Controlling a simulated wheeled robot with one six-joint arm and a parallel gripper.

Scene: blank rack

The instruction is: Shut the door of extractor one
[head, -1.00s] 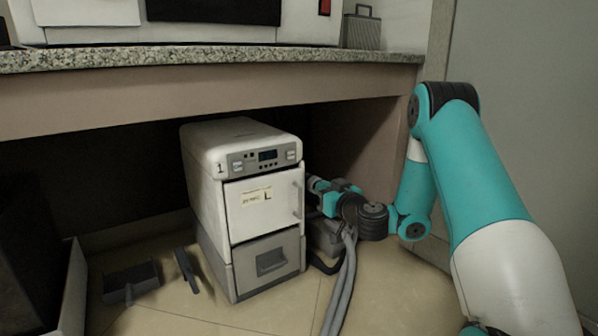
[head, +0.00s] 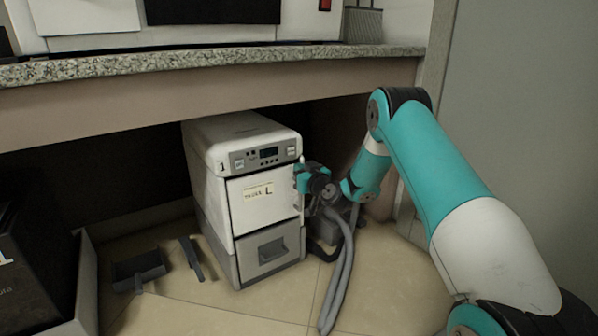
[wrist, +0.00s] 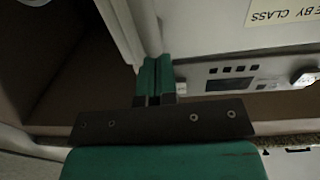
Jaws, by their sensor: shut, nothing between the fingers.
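Extractor one (head: 214,190) is a white and grey cabinet marked 1, standing on the floor under the counter. Its white door (head: 244,212) with a paper label looks nearly flush with the front; I cannot tell whether it is fully shut. My gripper (head: 298,174) is at the door's right edge, by the handle side, and hides the handle. In the wrist view my gripper (wrist: 155,75) has its teal fingers together, beside a pale vertical edge and the control panel (wrist: 232,76). The door (wrist: 222,28) fills the upper right there. Contact is unclear.
The granite counter (head: 200,62) is low over the extractor. Grey hoses (head: 342,270) and a dark box run down its right side. A dustpan (head: 138,270) and a dark tool (head: 191,257) lie on the floor at left. Floor in front is clear.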

